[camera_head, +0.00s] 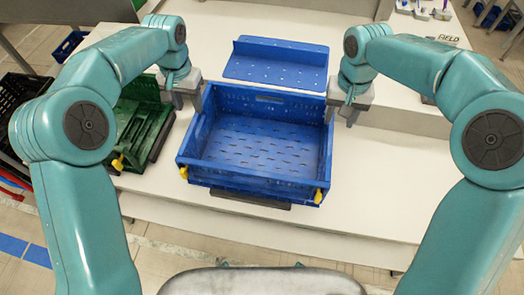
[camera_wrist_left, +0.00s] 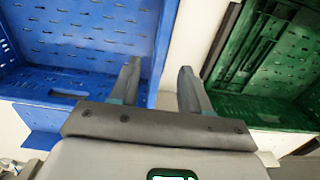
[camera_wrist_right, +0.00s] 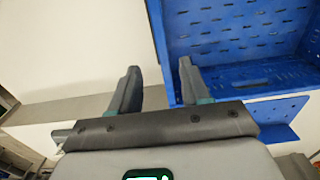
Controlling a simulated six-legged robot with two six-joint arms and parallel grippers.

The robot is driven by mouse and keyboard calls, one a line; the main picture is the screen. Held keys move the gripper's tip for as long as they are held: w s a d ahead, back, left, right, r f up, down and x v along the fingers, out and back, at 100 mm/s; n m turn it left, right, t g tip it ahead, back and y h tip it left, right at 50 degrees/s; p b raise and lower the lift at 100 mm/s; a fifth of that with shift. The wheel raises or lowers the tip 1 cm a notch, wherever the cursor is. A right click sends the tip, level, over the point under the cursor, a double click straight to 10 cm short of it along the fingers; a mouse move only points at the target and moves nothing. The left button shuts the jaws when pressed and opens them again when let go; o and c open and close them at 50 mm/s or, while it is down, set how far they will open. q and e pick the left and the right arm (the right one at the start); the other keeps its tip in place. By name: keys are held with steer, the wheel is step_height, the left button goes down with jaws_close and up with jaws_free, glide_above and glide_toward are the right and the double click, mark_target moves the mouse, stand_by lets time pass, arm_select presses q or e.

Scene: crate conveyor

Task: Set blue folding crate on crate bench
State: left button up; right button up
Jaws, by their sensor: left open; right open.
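The open blue folding crate (camera_head: 258,184) stands upright on the white bench top (camera_head: 370,190), with yellow latches at its front corners. It is empty. My left gripper (camera_head: 189,103) is open at the crate's left wall; in the left wrist view the wall's edge (camera_wrist_left: 163,50) runs between the two fingers (camera_wrist_left: 157,82). My right gripper (camera_head: 346,112) is open at the right wall; in the right wrist view that wall's edge (camera_wrist_right: 159,45) lies between the fingers (camera_wrist_right: 158,84). Whether the fingers touch the walls cannot be told.
A green crate (camera_head: 135,135) stands close on the left, with a black crate (camera_head: 18,100) beyond it. A perforated blue panel (camera_head: 275,65) lies behind the blue crate. A dark bar (camera_head: 250,199) shows under the crate's front. The bench is clear at right.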

mark_target(197, 131)
arm_select(q)
steer(key=f, duration=1.1)
steer(key=shift+a, duration=0.2)
arm_select(e)
steer(key=f, duration=1.1)
steer(key=shift+a, duration=0.2)
arm_select(q)
steer(key=shift+d+f, duration=0.1)
steer(key=shift+f, duration=0.15)
arm_select(e)
steer(key=shift+w+d+f, duration=0.1)
steer(key=shift+f, duration=0.15)
arm_select(q)
steer(key=c, duration=0.3)
arm_select(e)
steer(key=c, duration=0.3)
arm_select(q)
jaws_close()
arm_select(e)
jaws_close()
steer(key=shift+r, duration=0.1)
arm_select(q)
steer(key=shift+w+r, duration=0.1)
steer(key=shift+r, duration=0.05)
